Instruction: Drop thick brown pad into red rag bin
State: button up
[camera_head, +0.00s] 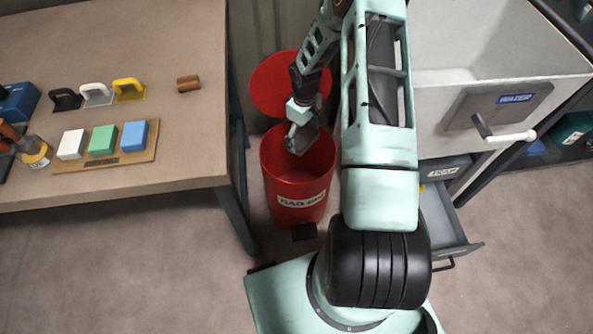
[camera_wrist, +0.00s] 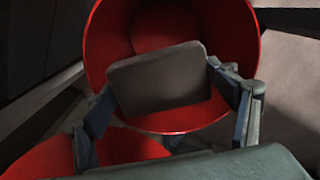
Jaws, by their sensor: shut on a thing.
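The thick brown pad (camera_wrist: 160,77) looks dark grey-brown with rounded corners. My gripper (camera_wrist: 168,95) is shut on it, one finger on each side. In the head view, my gripper (camera_head: 300,118) points down with the pad (camera_head: 304,138) at the mouth of the red rag bin (camera_head: 297,190). The bin stands on the floor with a label on its front, and its round red lid (camera_head: 268,85) is tipped open behind. In the wrist view the pad shows against the inside of the bin (camera_wrist: 235,30). I cannot tell whether its lower edge is below the rim.
A workbench (camera_head: 190,150) is left of the bin, with several trowels, a board of coloured blocks (camera_head: 103,139) and a brown roll (camera_head: 188,84). At right are a sink unit (camera_head: 440,60) with a lever (camera_head: 500,133) and an open drawer (camera_head: 448,228). A dark pedal (camera_head: 304,231) fronts the bin.

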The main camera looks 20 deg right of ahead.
jog(key=shift+f+b, duration=0.95)
jog(key=shift+f, duration=1)
jog(key=o, duration=1.3)
jog(key=shift+r, duration=0.15)
notch_tip(320, 180, up, 12)
jog(key=shift+f, duration=0.1)
